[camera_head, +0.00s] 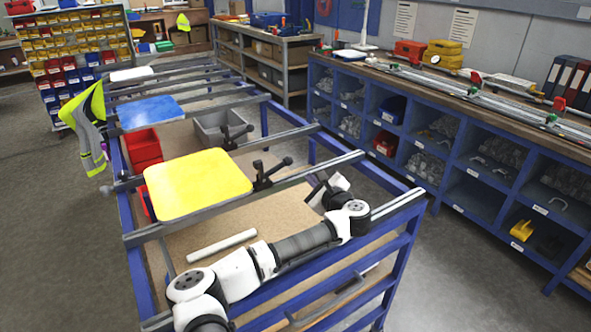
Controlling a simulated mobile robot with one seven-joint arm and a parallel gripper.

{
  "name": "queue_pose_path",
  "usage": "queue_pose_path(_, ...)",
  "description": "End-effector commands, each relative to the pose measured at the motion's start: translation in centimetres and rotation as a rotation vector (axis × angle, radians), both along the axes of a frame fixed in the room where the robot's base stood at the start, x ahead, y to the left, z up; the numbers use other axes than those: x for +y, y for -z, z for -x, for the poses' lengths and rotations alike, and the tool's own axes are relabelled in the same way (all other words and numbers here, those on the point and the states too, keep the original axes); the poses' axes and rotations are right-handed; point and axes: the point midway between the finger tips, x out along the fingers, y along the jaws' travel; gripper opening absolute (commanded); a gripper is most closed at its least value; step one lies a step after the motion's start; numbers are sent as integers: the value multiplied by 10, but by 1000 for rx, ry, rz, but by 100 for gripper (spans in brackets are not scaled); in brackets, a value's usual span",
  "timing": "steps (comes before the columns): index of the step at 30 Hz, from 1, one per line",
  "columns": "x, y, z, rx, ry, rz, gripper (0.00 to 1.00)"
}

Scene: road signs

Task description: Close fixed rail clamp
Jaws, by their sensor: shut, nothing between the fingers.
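A yellow sign plate (198,184) with rounded corners lies across the metal rails of a blue frame. A black rail clamp (262,180) sits at the plate's right edge, its knobbed lever sticking out to the upper right. I cannot tell which clamp is the fixed one. My gripper (317,191) is right of the near clamp, apart from it, shut and empty. Its fingertips are small and dark here.
The blue frame (142,283) also carries a blue plate (150,112) farther back. A white tube (221,245) lies on the wooden shelf below the rails. Red bins (145,146) and a grey bin (217,127) stand beneath. A workbench with cubbies (470,160) runs along the right.

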Motion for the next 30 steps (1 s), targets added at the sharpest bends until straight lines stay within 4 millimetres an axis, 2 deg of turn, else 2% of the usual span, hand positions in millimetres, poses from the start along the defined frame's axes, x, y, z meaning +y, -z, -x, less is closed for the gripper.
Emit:
queue_pose_path(12,4,6,1,10,-14,-34,0)
queue_pose_path(16,7,8,-6,10,-16,-34,0)
queue_pose_path(30,38,20,-75,8,-15,-34,0)
